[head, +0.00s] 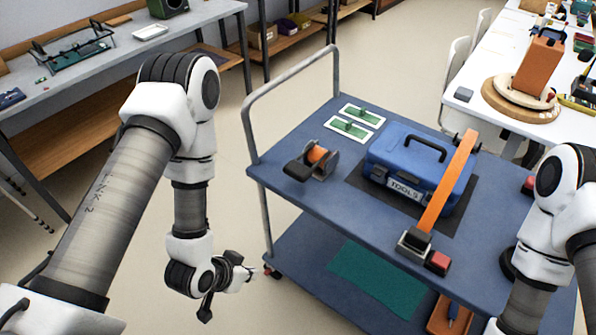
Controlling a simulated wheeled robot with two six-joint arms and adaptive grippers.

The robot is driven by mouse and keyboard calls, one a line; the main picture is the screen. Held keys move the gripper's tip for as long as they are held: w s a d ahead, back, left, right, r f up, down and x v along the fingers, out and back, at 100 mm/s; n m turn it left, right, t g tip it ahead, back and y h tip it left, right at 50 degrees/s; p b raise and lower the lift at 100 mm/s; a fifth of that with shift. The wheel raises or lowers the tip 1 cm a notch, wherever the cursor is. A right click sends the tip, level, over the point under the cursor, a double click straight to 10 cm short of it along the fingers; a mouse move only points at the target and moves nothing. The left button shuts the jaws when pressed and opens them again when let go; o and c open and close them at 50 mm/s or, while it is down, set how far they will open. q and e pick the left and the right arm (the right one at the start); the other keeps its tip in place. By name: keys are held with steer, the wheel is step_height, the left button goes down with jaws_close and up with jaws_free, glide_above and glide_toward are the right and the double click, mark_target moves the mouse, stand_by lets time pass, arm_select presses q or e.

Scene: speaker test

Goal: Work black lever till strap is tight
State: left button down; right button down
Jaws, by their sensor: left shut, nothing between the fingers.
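A blue toolbox (418,165) labelled TOOLS stands on a dark mat on the cart's blue top. An orange strap (447,182) runs over its right part, from a far anchor (470,138) down to a metal ratchet buckle (414,241) with dark parts at the near edge. The black lever is too small to make out clearly there, and I cannot tell how tight the strap is. My left gripper (249,273) is shut and empty, left of the cart and well away from the ratchet. My right arm stands at the right; its gripper is out of view.
A reel of orange webbing (317,158) with a black part and two green-and-white cards (354,123) lie on the cart top. A red block (437,262) sits beside the ratchet. The cart's grey handle rail (262,205) rises between my left arm and the cart top.

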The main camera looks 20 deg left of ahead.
arm_select(q)
steer(key=w+r+t+h+b, duration=0.1)
steer(key=w+r+t+b, duration=0.1)
steer(key=w+r+t, duration=0.2)
steer(key=w+r+m+t+h+b, duration=0.1)
steer(key=w+r+t, duration=0.3)
steer(key=w+r, duration=0.6)
step_height(320, 180, up, 6)
steer(key=shift+w+f+h+b, duration=0.2)
steer(key=shift+h+b, duration=0.2)
steer(key=shift+b, duration=0.15)
steer(key=shift+a, duration=0.1)
steer(key=b, duration=0.7)
glide_above(291, 173)
step_height(291, 173, down, 2)
step_height(291, 173, down, 5)
steer(key=shift+r, duration=0.2)
